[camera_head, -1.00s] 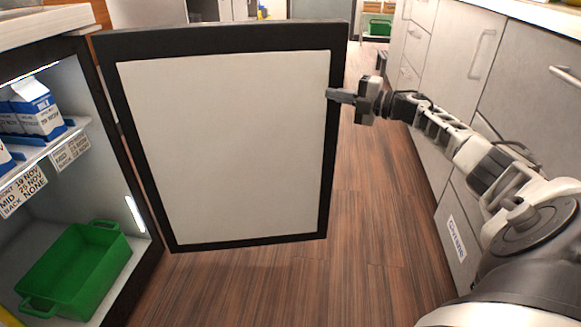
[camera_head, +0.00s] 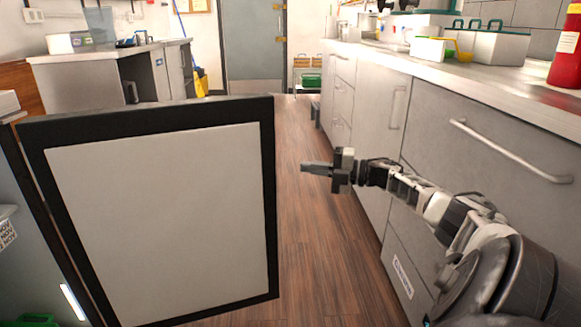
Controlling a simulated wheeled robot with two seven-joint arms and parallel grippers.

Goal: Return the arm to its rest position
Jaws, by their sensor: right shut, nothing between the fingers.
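My right gripper (camera_head: 318,168) is shut and empty. It is held out over the wooden floor, with its arm coming in from the lower right. Its fingers point left toward the open fridge door (camera_head: 165,215), a white panel in a black frame. A gap shows between the fingertips and the door's right edge. My left gripper is out of view.
Grey cabinets and drawers (camera_head: 470,190) run along the right, close to my right arm, under a counter. The wooden floor (camera_head: 320,250) between door and cabinets is clear. A grey door (camera_head: 252,45) and a green bin (camera_head: 311,81) stand at the back.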

